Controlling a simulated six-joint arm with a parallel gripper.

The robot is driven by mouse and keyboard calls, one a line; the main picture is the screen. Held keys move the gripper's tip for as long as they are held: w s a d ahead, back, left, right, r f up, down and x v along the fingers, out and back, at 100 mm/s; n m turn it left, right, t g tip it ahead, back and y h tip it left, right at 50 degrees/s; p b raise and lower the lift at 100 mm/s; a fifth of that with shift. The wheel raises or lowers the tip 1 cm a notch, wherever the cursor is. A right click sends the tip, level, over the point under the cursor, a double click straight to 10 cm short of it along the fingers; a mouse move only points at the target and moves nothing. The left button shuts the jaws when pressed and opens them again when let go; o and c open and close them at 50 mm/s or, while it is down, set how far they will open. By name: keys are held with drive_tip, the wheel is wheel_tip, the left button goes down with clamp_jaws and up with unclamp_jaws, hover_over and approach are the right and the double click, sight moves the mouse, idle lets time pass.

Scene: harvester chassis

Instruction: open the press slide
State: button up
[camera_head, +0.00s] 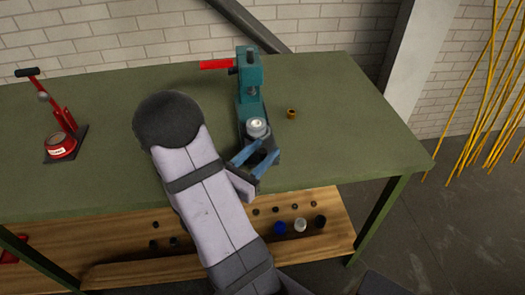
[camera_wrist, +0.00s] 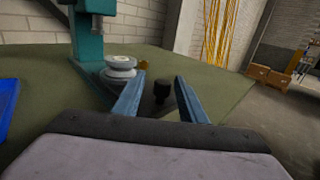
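The teal press (camera_head: 250,85) stands on the green bench with a red handle (camera_head: 216,65) pointing left at its top. A round silver die (camera_head: 257,127) sits low at its front; it also shows in the wrist view (camera_wrist: 120,67). A black knob (camera_wrist: 163,91), apparently on the front of the press slide, stands upright in the wrist view. My gripper (camera_head: 258,158) is at the front of the press, below the die. In the wrist view its blue fingers (camera_wrist: 159,78) are apart, with the knob between them in the picture. I cannot tell whether they touch it. My fingers partly hide the slide.
A small brass ring (camera_head: 291,113) lies right of the press. A red lever tool (camera_head: 62,140) stands at the bench's left. A wooden shelf (camera_head: 330,235) below holds several small parts. The bench's right side is mostly clear. Yellow rods (camera_head: 500,100) lean at the far right.

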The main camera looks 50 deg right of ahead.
sight(249, 165)
drive_tip(key=shift+a, duration=0.1)
drive_tip(key=shift+a+p, duration=1.05)
drive_tip(key=shift+a, duration=2.5)
drive_tip(key=shift+s, duration=0.1)
